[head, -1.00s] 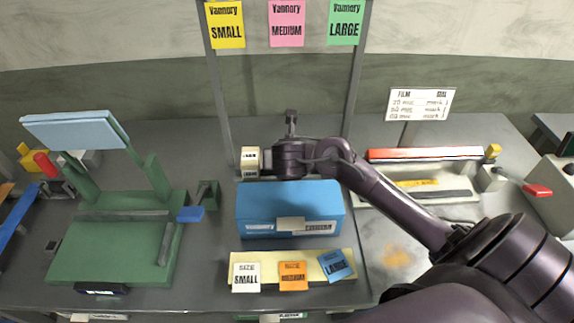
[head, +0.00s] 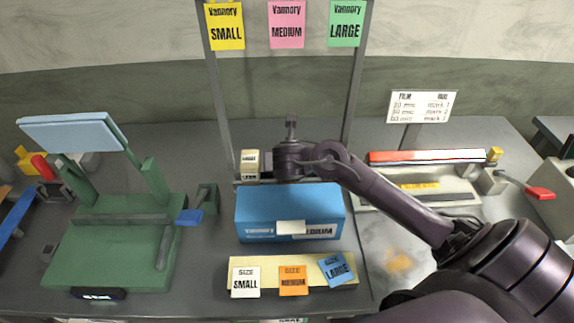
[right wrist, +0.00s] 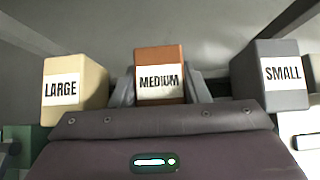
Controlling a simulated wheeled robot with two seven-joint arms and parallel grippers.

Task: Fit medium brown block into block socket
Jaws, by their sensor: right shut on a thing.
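The medium brown block (right wrist: 160,62) shows in the right wrist view, with a white MEDIUM label on its front. My right gripper (right wrist: 160,88) is shut on it, one grey finger at each side. The brown block stands between the cream LARGE block and the grey SMALL block, apart from both. Whether it is lifted cannot be told. In the head view my right wrist (head: 292,158) is behind the blue box and hides the brown block. I cannot pick out the block socket for sure. My left gripper is not in view.
The cream LARGE block (head: 250,164) stands just left of my right wrist. A blue box (head: 288,205) marked MEDIUM lies in front, then a cream strip with size cards (head: 293,280). A green stand (head: 115,245) is at left. The grey SMALL block (right wrist: 270,75) is close by.

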